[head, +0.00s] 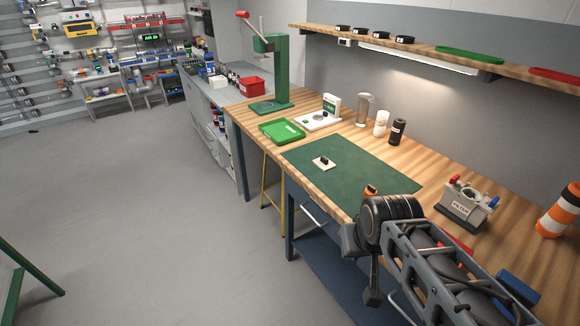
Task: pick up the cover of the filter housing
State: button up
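A small pale square plate with a black knob, which looks like the cover (323,163), lies on the green mat (375,178) on the workbench. The filter housing (462,206), a grey box labelled FILTER with red and blue parts at its top, stands further right on the bench. My arm reaches in from the lower right, and its dark end, where my gripper (371,296) seems to be, hangs in front of the bench's front edge. It is apart from the cover. The fingers are too dark and small to make out.
A green tray (281,132), a white device (320,117) and a green press (270,75) stand to the left. A clear cylinder, a white jar and a black bottle (397,132) line the back. An orange-and-white cylinder (561,212) stands far right. The mat around the cover is clear.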

aim_at(324, 164)
jog(key=u, duration=1.3)
jog(key=i, duration=3)
jog(key=z, duration=3.55)
jog(key=i, duration=0.55)
jog(key=u, duration=0.05)
